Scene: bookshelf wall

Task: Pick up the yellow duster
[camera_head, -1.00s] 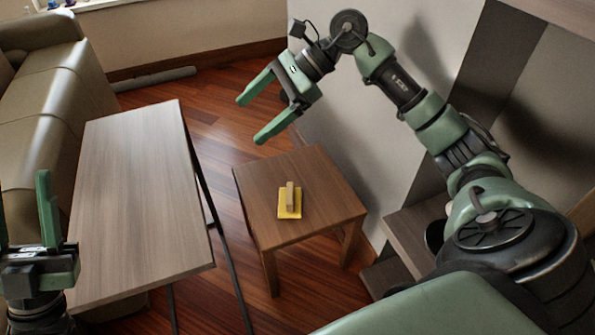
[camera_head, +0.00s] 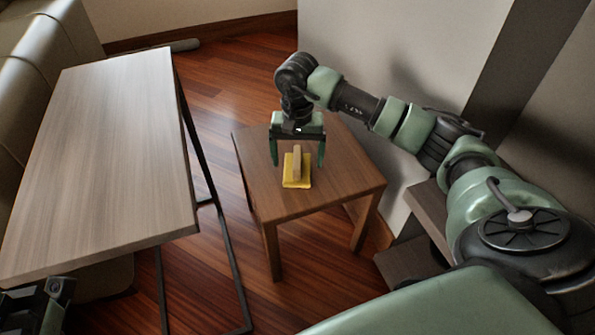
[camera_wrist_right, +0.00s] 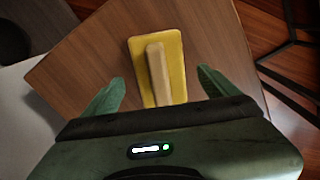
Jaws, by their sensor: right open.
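The yellow duster (camera_head: 297,170) lies on the small brown side table (camera_head: 335,190), with its wooden handle standing up along its middle. It also shows in the right wrist view (camera_wrist_right: 174,58), with the tan handle running roughly toward the gripper. My right gripper (camera_head: 297,160) is open and points down above the duster, one finger on each side of it. In the wrist view the duster lies between and beyond the two green fingertips (camera_wrist_right: 158,85), and no contact shows. My left gripper (camera_head: 42,292) is only partly in view at the lower left corner; its fingers are cut off.
A longer wooden table (camera_head: 105,150) with a dark metal frame stands at the left, its top bare. A sofa (camera_head: 35,70) is behind it. A pale wall and a shelf (camera_head: 430,215) stand close on the right. Wooden floor shows between the tables.

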